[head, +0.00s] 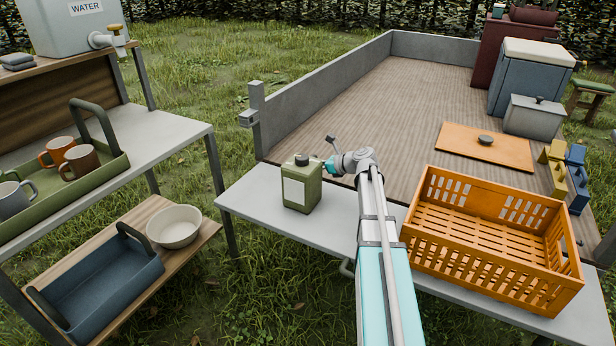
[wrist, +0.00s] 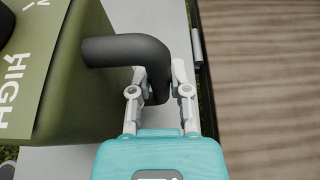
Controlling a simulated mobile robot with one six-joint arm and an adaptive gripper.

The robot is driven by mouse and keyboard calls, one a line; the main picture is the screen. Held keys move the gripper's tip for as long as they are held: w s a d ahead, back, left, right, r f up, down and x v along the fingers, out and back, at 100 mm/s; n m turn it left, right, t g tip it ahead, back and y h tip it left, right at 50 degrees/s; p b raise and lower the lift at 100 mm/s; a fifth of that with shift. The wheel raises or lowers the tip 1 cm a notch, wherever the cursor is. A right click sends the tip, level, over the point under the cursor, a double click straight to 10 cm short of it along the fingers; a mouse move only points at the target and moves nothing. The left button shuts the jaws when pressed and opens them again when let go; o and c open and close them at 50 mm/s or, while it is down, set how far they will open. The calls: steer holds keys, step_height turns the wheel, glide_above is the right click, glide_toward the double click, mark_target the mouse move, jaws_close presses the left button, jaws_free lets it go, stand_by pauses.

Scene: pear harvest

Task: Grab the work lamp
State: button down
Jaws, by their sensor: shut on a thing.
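A squarish green canister (head: 315,190) with a dark round cap and a pale label stands on the grey ledge at the front of the wagon. In the wrist view the green canister (wrist: 72,105) fills the left, with "HIGH" on its label. Its dark curved handle (wrist: 120,50) sticks out towards the right. My gripper (wrist: 162,88) has one finger on each side of the handle's down-turned end and is shut on it. In the head view my gripper (head: 331,166) is at the canister's right side. I see nothing that clearly looks like a lamp.
An orange crate (head: 420,247) stands on the ledge to the right of my arm. Behind lies the wooden wagon bed (head: 370,100), mostly clear, with an orange board (head: 460,139) at right. At left, a shelf holds a green tray (head: 112,172) with mugs.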

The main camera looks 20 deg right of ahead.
steer(key=shift+r, duration=0.2)
step_height(320, 180, up, 3)
steer(key=p, duration=0.3)
steer(key=shift+f, duration=0.15)
steer(key=s+r+p, duration=0.1)
steer(key=r+p, duration=0.1)
steer(key=s+a+r+p, duration=0.1)
steer(key=s+r+p, duration=0.2)
steer(key=r+p, duration=0.1)
steer(key=shift+s+a, duration=0.3)
steer(key=shift+a, duration=0.05)
steer(key=s+a+r+p, duration=0.3)
steer(key=s+r+p, duration=0.1)
steer(key=s, duration=0.4)
steer(key=shift+s, duration=0.3)
